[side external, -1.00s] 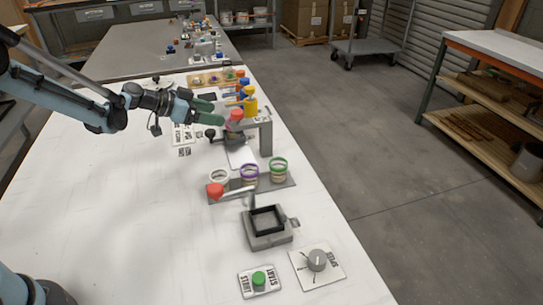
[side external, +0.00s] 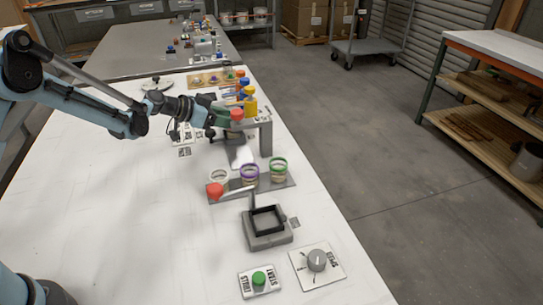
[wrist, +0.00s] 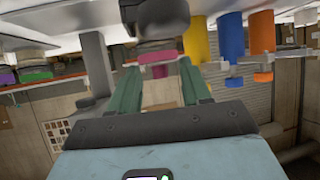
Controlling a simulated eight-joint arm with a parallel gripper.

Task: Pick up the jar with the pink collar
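A pink round piece (wrist: 159,71) shows beyond the gap between the fingertips; a red-pink piece (side external: 237,113) shows by the fingers in the side view.
A black square frame on a grey base (side external: 268,239), a lever with a red ball (side external: 215,190) and a green button (side external: 258,278) are nearer. The table's left part is clear.

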